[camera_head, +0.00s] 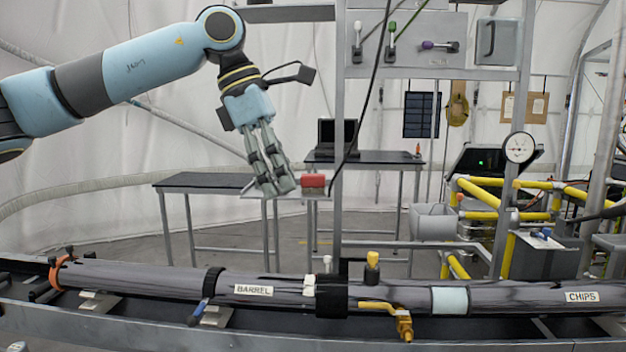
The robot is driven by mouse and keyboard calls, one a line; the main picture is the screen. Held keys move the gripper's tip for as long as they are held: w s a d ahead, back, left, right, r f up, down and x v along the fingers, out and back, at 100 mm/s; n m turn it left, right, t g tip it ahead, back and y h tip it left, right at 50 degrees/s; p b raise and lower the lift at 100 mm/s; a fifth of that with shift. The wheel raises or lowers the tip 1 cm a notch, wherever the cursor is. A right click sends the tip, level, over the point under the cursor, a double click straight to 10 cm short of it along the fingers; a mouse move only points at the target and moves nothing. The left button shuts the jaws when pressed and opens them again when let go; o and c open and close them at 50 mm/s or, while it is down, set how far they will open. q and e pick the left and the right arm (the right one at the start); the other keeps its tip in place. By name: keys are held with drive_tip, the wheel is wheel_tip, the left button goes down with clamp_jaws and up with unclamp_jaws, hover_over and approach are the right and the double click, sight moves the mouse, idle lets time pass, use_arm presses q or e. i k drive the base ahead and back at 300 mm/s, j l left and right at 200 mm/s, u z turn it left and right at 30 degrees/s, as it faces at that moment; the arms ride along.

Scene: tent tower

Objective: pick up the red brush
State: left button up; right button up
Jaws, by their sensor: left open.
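A small red block-like thing (313,181), which I take for the red brush, sits on a small metal shelf (318,194) beside the upright post. Its bristles cannot be made out. My left gripper (274,188) hangs from the upper left with its fingers pointing down. Its fingertips are at the shelf's left part, just left of the red thing. A small gap shows between them, and the gripper is open and empty. My right gripper is not in view.
A grey upright post (338,120) stands just right of the shelf, with a black cable (372,90) hanging near it. A long pipe labelled BARREL (150,282) runs across the front. Dark tables (205,180) stand behind. Yellow railings (485,193) are at the right.

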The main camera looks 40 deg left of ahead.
sight(310, 183)
drive_tip(key=i+j, duration=0.3)
drive_tip(key=j, duration=0.15)
drive_tip(key=i+j, duration=0.25)
drive_tip(key=j, duration=0.15)
drive_tip(key=i+j, duration=0.3)
drive_tip(key=j, duration=0.15)
